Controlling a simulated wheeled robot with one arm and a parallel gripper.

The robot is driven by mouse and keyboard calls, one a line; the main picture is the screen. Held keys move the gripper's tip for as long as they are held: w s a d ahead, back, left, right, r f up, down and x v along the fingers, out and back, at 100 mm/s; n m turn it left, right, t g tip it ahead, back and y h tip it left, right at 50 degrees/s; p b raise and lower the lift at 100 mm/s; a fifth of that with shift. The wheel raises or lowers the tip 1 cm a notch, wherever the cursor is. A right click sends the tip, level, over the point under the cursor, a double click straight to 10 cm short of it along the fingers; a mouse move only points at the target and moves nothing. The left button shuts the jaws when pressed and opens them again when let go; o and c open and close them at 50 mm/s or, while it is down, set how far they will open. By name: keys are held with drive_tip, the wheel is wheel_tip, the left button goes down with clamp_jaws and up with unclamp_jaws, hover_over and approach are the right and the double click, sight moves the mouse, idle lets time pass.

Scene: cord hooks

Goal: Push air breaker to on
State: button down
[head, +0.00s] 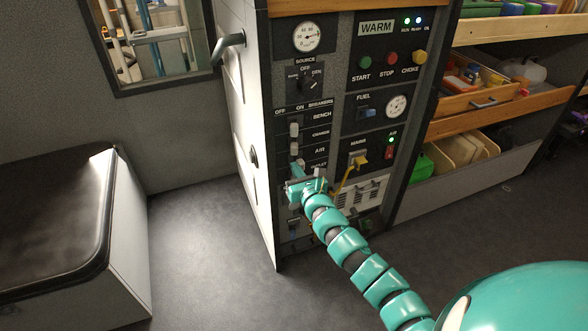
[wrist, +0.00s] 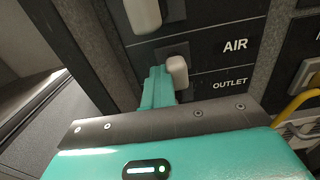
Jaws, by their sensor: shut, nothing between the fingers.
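The breaker panel (head: 311,124) has OFF marked at left and ON at right above a column of levers. In the wrist view, the pale air breaker lever (wrist: 177,73) stands left of the AIR label and sits toward the right of its dark slot. My gripper (wrist: 158,80) is shut and empty, its teal fingertips close against the lever's left side; contact is hard to tell. In the head view, my gripper (head: 297,176) is at the lower breaker rows and hides part of them.
Another pale lever (wrist: 145,14) is just above, farther left in its slot. A black-topped bench (head: 55,215) is at left, with open floor (head: 200,235) between. Shelves stand at right.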

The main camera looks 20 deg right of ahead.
drive_tip(key=shift+d+r, duration=0.25)
drive_tip(key=shift+d, duration=0.8)
drive_tip(key=shift+w+f, duration=0.15)
drive_tip(key=shift+s+d+f, duration=0.1)
drive_tip(key=shift+s+f, duration=0.1)
drive_tip(key=shift+s, duration=1)
approach(303, 168)
drive_tip(key=shift+w+a, duration=0.5)
drive_tip(key=shift+w, duration=0.25)
drive_tip(key=shift+r, duration=0.1)
